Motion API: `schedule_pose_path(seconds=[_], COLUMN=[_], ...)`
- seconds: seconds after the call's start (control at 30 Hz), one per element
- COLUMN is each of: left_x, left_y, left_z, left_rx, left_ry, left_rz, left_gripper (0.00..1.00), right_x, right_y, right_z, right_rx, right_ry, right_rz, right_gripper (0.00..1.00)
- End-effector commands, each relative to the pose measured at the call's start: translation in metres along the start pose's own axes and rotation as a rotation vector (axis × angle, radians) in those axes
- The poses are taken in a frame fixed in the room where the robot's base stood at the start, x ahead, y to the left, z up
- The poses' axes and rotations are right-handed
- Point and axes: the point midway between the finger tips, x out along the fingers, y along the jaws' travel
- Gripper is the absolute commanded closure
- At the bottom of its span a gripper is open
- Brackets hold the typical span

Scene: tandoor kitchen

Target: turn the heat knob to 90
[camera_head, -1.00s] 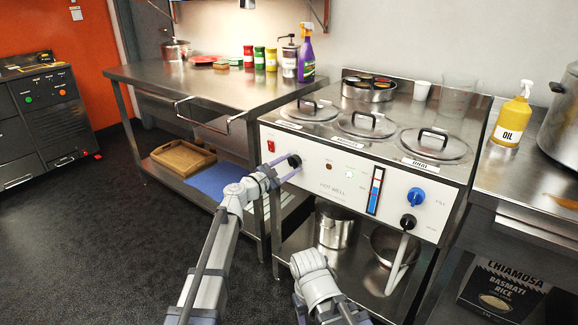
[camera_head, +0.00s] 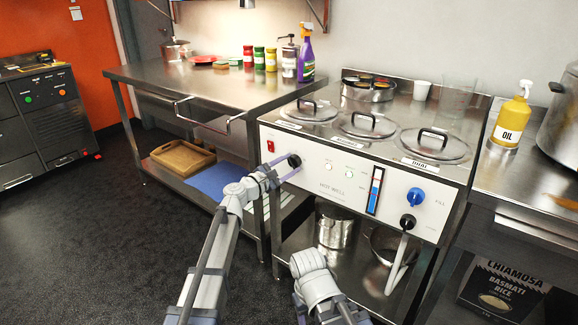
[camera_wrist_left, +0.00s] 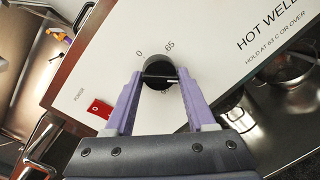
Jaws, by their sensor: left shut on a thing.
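The black heat knob (camera_head: 294,161) is on the left part of the white hot well front panel (camera_head: 330,196). My left gripper (camera_head: 278,175) reaches it from the lower left and is shut on it. In the left wrist view the purple fingers stand on either side of the knob (camera_wrist_left: 155,66), and my left gripper (camera_wrist_left: 160,82) hides part of its lower side. The marks 0 and 65 show above the knob; a mark below it is mostly hidden, and I cannot read the knob's setting for sure.
A red switch (camera_head: 270,146) is left of the knob. A blue knob (camera_head: 416,197) and a black hose fitting (camera_head: 408,221) are at the panel's right. Lidded wells (camera_head: 367,124) are on top. A steel table (camera_head: 190,90) stands to the left.

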Motion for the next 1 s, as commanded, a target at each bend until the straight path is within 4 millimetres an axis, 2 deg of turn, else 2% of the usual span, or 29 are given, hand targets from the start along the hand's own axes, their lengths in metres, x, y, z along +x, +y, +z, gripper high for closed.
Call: schedule_pose_path(seconds=[0.27,1.0], left_x=[0.0,0.0], left_y=[0.004,0.006], left_z=[0.0,0.002], left_rx=[0.152,0.84], left_ry=[0.015,0.067], left_rz=[-0.005,-0.044], left_gripper=[1.0,1.0], right_x=[-0.005,-0.02], right_y=[0.0,0.001], right_z=[0.0,0.001], right_rx=[0.0,0.001], right_ry=[0.0,0.0], right_rz=[-0.001,-0.004], right_gripper=[0.39,0.39])
